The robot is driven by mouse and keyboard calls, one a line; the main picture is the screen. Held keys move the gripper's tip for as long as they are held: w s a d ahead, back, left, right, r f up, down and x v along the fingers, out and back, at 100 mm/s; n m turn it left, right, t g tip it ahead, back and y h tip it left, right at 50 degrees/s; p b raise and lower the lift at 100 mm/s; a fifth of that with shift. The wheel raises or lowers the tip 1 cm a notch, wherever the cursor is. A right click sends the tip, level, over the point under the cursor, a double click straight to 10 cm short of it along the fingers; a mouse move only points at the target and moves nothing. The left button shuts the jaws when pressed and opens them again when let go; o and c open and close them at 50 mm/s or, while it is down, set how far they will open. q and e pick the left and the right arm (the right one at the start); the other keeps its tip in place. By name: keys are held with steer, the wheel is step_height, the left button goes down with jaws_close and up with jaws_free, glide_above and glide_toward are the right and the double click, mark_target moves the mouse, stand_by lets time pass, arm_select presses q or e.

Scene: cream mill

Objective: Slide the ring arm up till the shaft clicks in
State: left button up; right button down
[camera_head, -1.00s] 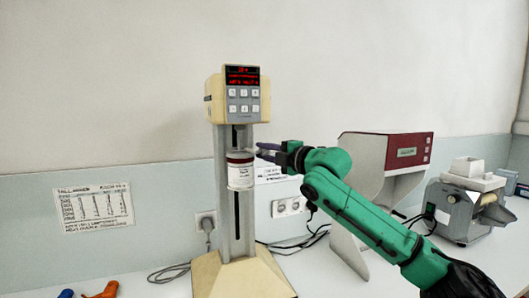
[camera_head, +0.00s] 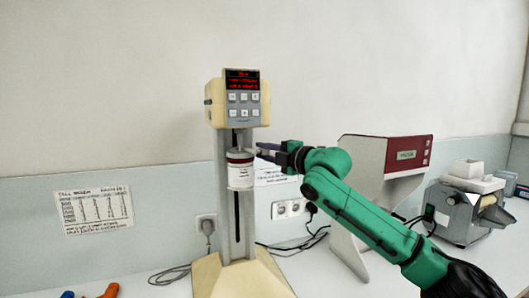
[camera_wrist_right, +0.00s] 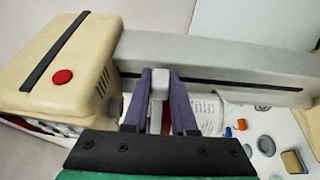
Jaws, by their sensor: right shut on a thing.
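The cream mill has a head (camera_head: 238,103) with a red-lit display and grey keys, on a grey slotted column (camera_head: 229,219). A white jar (camera_head: 240,176) with a dark red lid hangs in front of the column, below the head with a gap between. My right gripper (camera_head: 262,151) reaches in from the right at lid height. In the right wrist view its purple fingers (camera_wrist_right: 159,100) are shut on a light grey block (camera_wrist_right: 160,84), which looks like the end of the ring arm. My left gripper is out of view.
A grey-and-red machine (camera_head: 398,154) and a grey device with a white hopper (camera_head: 465,206) stand to the right, behind my arm. A cable runs to a wall socket (camera_head: 207,224). Small orange and blue items (camera_head: 108,291) lie at the lower left.

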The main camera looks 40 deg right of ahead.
mark_target(253, 136)
step_height(253, 136, up, 4)
steer(key=shift+s+d+p, duration=0.1)
steer(key=shift+p, duration=1.1)
steer(key=shift+s+r, duration=0.1)
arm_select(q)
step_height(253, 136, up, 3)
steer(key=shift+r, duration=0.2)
arm_select(e)
steer(key=shift+d, duration=0.1)
steer(key=c, duration=0.7)
jaws_free()
steer(key=shift+f+b, duration=0.4)
steer(key=shift+b, duration=0.25)
steer(key=b, duration=0.3)
steer(key=shift+s+f, duration=0.4)
arm_select(q)
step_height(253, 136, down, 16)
steer(key=b, duration=1.1)
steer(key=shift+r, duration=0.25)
arm_select(e)
steer(key=s, duration=1.3)
steer(key=shift+s+d+r, duration=0.15)
steer(key=shift+d+r, duration=0.15)
steer(key=shift+r, duration=0.05)
